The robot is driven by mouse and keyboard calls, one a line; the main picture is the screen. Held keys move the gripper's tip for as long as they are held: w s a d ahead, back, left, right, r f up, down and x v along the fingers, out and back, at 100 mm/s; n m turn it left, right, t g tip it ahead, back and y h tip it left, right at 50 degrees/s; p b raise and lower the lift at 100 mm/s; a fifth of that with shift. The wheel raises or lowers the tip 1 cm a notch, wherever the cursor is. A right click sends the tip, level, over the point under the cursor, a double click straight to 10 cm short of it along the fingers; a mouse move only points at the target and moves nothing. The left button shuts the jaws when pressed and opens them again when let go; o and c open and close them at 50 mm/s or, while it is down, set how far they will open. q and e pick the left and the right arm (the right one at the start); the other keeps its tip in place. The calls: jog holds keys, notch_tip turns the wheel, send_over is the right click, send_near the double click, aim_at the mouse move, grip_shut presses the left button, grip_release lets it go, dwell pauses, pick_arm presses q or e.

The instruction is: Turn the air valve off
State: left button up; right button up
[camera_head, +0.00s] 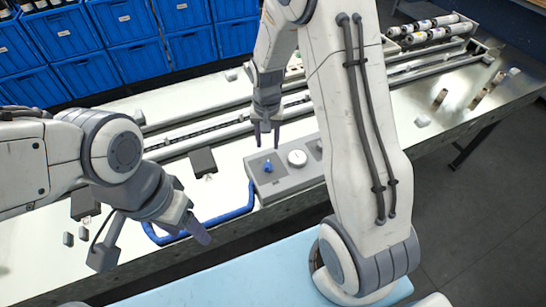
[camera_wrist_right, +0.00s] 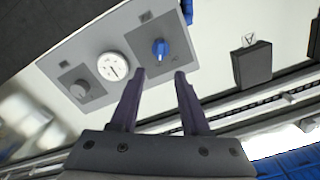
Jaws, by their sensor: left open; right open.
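The air valve is a small blue knob (camera_head: 268,166) on a dark square plate at the left end of a grey control panel (camera_head: 292,181). In the right wrist view the blue knob (camera_wrist_right: 160,47) sits just beyond my fingertips. My right gripper (camera_head: 266,140) is open and points down just behind and above the knob in the head view; nothing is between its fingers (camera_wrist_right: 161,75). My left gripper (camera_head: 195,222) is at the lower left of the head view, apart from the panel, and empty as far as I can see.
A round white gauge (camera_head: 297,158) sits beside the knob, with a grey knob (camera_wrist_right: 80,89) past it. A blue hose (camera_head: 215,222) runs along the table edge. A black box (camera_head: 203,161) stands left of the panel. Rails (camera_head: 190,145) run behind; blue bins (camera_head: 135,60) stand further back.

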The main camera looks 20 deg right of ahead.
aim_at(268, 162)
notch_tip(268, 162, down, 9)
jog(key=shift+r+p, duration=0.2)
jog(key=shift+p, duration=0.45)
grip_shut()
